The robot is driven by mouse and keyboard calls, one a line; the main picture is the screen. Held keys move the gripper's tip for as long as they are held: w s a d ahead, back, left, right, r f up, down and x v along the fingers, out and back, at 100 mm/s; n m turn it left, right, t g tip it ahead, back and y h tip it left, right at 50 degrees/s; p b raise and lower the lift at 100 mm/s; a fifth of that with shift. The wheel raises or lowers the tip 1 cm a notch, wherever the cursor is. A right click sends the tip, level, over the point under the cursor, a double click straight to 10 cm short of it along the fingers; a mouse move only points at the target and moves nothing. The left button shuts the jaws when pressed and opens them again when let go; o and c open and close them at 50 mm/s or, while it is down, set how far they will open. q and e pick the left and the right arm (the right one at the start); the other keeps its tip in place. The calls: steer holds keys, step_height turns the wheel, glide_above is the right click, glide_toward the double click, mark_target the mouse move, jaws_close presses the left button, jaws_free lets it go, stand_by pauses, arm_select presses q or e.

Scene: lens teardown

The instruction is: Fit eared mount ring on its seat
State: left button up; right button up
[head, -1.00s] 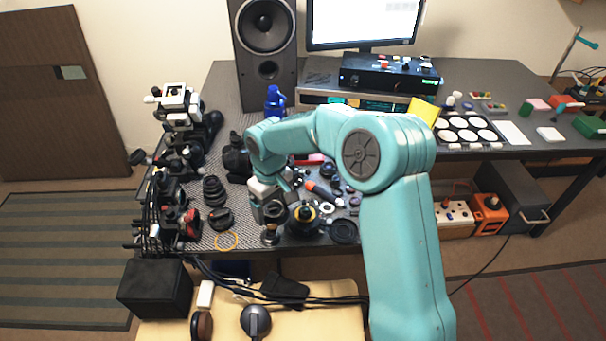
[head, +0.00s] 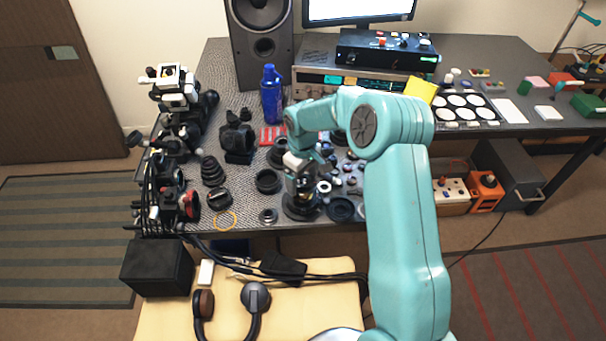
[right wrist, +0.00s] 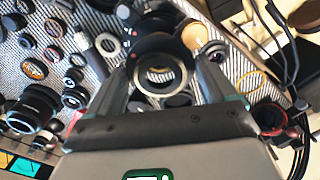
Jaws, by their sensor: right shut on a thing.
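My right gripper (head: 298,188) is shut on a dark ring, which I take to be the eared mount ring (right wrist: 160,73). In the right wrist view the ring sits between the two fingers (right wrist: 163,85), and its opening shows a bright patch. In the head view the gripper is over a round black lens part (head: 301,210) near the table's front edge, probably the seat. The arm hides much of this part, and I cannot tell whether the ring touches it. My left gripper is not in view.
A flat black disc (head: 340,209) lies just right of the lens part. A small metal ring (head: 268,216) and a yellow ring (head: 225,220) lie to the left. Black lens barrels (head: 212,171) and a blue bottle (head: 271,95) stand farther back. Small parts crowd the right side.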

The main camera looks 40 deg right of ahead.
steer(key=shift+f+b, duration=1.05)
steer(key=shift+f, duration=0.65)
steer(key=shift+f, duration=0.25)
steer(key=shift+r, duration=0.25)
steer(key=shift+f+b, duration=0.2)
steer(key=shift+b, duration=0.35)
stand_by(0.4)
steer(key=o, duration=0.9)
steer(key=shift+r, duration=0.1)
